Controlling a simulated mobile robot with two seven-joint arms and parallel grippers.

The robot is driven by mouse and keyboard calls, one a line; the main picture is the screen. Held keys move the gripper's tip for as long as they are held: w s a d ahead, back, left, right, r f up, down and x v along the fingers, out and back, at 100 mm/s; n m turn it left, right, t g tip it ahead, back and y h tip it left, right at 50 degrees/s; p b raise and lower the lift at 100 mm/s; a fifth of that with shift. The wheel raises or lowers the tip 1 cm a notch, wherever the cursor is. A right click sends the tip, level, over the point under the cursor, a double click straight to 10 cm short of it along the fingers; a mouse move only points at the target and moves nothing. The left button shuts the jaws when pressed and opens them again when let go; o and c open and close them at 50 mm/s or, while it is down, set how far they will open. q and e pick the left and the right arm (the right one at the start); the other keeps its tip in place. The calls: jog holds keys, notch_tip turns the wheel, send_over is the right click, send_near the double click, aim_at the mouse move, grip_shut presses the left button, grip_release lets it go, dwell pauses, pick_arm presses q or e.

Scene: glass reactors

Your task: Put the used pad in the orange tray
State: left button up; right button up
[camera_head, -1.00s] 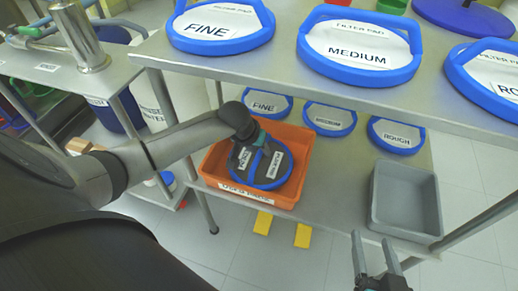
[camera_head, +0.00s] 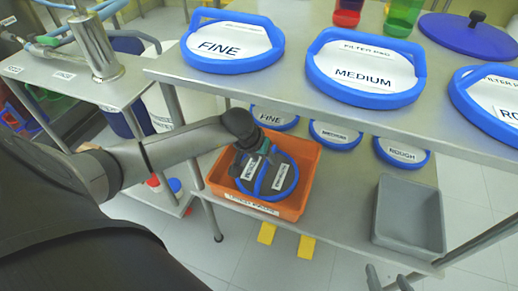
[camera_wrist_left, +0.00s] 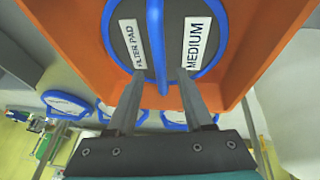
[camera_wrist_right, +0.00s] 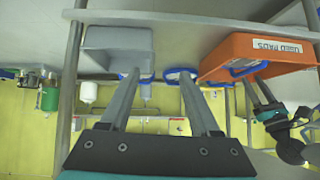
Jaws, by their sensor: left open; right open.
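The used pad (camera_head: 282,182) is a dark disc with a blue rim, a blue handle bar and white labels. It lies inside the orange tray (camera_head: 311,168), on the lower shelf. In the left wrist view the labels on the pad (camera_wrist_left: 197,42) read FILTER PAD and MEDIUM. My left gripper (camera_head: 262,158) is over the pad, with its open fingers on either side of the handle bar; I cannot tell whether they touch it. My right gripper (camera_head: 388,274) is open and empty, low in front of the shelf.
A grey tray (camera_head: 410,215) stands on the lower shelf at right. Clean pads labelled fine (camera_head: 275,117), medium (camera_head: 335,134) and rough (camera_head: 402,152) lie behind the trays. The upper shelf (camera_head: 300,95) overhangs them and holds larger-looking pads (camera_head: 367,70).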

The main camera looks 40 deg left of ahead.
pick_arm(q)
jog(key=shift+s+r+p, duration=0.3)
jog(key=shift+r, duration=0.35)
jog(key=shift+p+v, duration=0.7)
jog(key=shift+v, duration=0.8)
pick_arm(e)
jog(key=s+d+g+h, duration=0.2)
jog(key=s+d+g, duration=0.2)
jog(key=d, duration=0.1)
jog(key=shift+r, duration=0.4)
jog(key=shift+s, duration=0.1)
